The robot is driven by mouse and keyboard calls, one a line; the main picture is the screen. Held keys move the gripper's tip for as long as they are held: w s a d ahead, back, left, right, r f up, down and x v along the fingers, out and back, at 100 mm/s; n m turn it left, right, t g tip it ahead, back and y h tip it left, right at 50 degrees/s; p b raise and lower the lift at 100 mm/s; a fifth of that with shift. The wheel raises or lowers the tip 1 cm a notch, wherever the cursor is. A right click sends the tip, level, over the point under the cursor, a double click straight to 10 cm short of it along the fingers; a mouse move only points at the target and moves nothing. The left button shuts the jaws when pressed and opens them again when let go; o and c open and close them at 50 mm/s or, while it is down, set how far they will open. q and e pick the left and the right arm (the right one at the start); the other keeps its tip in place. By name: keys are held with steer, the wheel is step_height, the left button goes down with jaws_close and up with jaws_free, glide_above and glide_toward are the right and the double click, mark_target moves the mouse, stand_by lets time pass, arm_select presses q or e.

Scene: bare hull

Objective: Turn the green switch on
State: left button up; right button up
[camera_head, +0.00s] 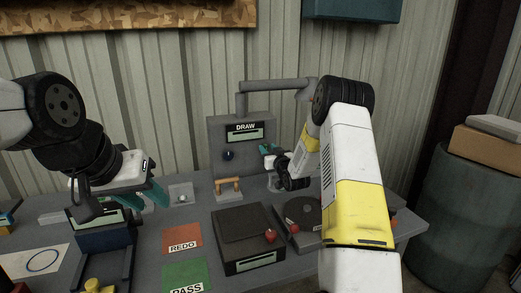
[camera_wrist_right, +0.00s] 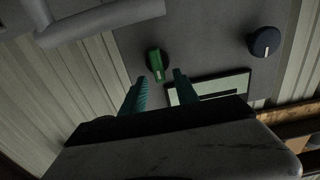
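In the head view my right gripper (camera_head: 267,149) is at the right side of the panel (camera_head: 221,134) and hides the green switch. My left gripper (camera_head: 152,199) is open and empty above the left of the table.
A dark blue knob (camera_wrist_right: 265,41) is on the same panel, with a DRAW display (camera_head: 246,131). On the table are a wooden-handled block (camera_head: 229,190), a black box (camera_head: 240,228), a turntable (camera_head: 303,211), a red REDO card (camera_head: 182,239) and a green PASS card (camera_head: 186,274).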

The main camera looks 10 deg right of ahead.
steer(key=shift+w+a, duration=0.1)
steer(key=shift+w, duration=0.3)
steer(key=shift+c, duration=0.5)
jaws_close()
